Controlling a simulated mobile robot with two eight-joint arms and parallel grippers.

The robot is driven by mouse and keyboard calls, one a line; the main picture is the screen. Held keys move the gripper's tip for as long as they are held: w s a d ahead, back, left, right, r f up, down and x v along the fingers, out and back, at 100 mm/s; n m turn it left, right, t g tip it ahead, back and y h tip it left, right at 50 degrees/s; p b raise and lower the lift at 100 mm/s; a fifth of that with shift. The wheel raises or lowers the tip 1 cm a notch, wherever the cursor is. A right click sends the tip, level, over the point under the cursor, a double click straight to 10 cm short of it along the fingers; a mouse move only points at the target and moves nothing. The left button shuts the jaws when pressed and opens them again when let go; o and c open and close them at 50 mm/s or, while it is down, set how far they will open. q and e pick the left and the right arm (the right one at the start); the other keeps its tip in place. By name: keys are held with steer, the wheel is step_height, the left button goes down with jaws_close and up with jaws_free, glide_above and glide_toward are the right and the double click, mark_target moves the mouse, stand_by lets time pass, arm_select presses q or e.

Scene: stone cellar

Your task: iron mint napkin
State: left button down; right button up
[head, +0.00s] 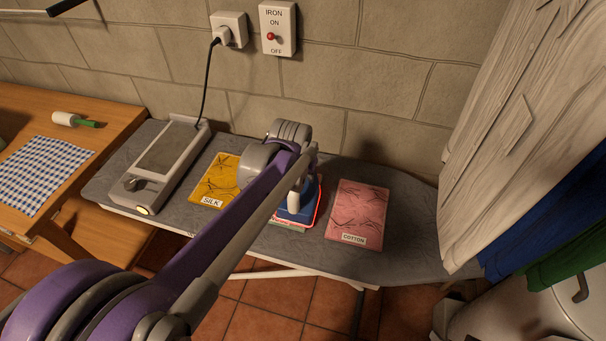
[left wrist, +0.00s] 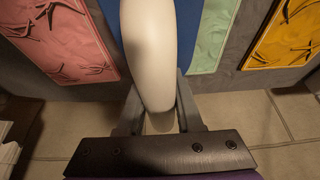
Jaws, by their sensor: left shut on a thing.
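The mint napkin lies on the grey ironing board between the yellow and pink cloths. Only a strip of it shows in the left wrist view (left wrist: 212,40). My arm and the iron hide most of it in the head view. The blue iron (head: 309,205) with a white handle is over the mint napkin, its edge glowing red. I cannot tell whether its sole touches the cloth. My left gripper (left wrist: 158,105) is shut on the iron's white handle (left wrist: 155,50). My right gripper is not in view.
A yellow SILK cloth (head: 222,178) and a pink COTTON cloth (head: 358,212), both creased, flank the mint one. A grey iron station (head: 165,160) with a lit lamp stands at the board's left end. A wall switch (head: 278,30) is above. Clothes hang at right.

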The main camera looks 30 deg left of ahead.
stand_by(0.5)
arm_select(q)
steer(key=shift+w+r+p, duration=0.1)
steer(key=shift+r+p, duration=1.7)
steer(key=shift+r, duration=1.25)
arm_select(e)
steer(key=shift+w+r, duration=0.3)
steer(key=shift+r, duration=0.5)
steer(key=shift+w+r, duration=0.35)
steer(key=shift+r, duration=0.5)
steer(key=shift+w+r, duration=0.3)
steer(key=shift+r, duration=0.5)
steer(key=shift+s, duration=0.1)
arm_select(q)
steer(key=shift+a+r, duration=0.1)
steer(key=shift+a, duration=0.05)
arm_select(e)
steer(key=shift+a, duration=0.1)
